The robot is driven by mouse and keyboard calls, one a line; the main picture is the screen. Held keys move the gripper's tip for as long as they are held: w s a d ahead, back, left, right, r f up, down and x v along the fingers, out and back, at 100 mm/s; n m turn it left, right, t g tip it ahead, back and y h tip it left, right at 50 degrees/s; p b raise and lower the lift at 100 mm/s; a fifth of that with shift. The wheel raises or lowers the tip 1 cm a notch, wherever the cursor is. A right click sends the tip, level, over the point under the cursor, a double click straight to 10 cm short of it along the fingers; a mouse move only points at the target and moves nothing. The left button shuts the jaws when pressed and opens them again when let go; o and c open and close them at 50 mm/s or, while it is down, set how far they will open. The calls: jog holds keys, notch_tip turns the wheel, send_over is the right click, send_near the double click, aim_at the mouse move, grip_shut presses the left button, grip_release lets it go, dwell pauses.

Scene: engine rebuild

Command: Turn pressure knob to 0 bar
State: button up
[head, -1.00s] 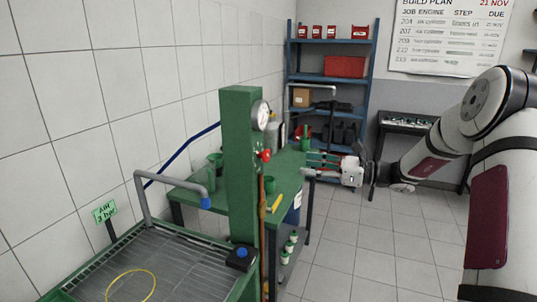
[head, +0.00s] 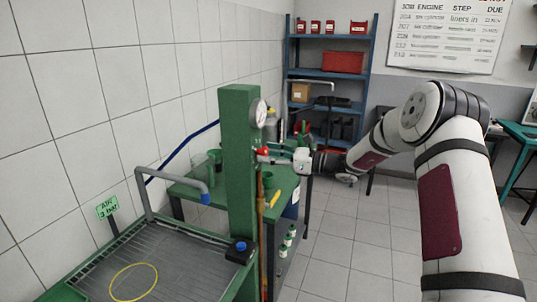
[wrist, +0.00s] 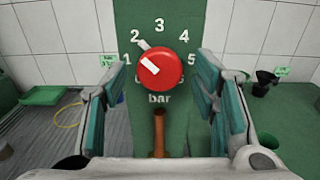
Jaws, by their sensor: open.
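The red pressure knob (wrist: 165,72) sits on the front of the green column (head: 239,170), with a printed scale of numbers and "bar" below it. Its white pointer is tilted up and left, between the 1 and the 2. The 0 is not clearly visible. My gripper (head: 272,157) is open in front of the knob. In the wrist view its teal-padded fingers stand left and right of the knob, with visible gaps on both sides. In the head view the knob (head: 262,151) is close to the fingertips, and contact cannot be told.
A round gauge (head: 258,113) is above the knob on the column. A grated green tray (head: 166,262) with a yellow ring (head: 133,282) lies at front left. A green bench (head: 283,184) with cups stands behind. A blue shelf (head: 331,74) is at the back. Floor at right is open.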

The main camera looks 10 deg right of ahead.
jog(key=shift+w+a, duration=0.2)
jog(key=shift+a, duration=0.1)
jog(key=shift+c, duration=0.6)
jog(key=c, duration=1)
jog(key=shift+c, duration=0.2)
jog(key=shift+n, duration=0.3)
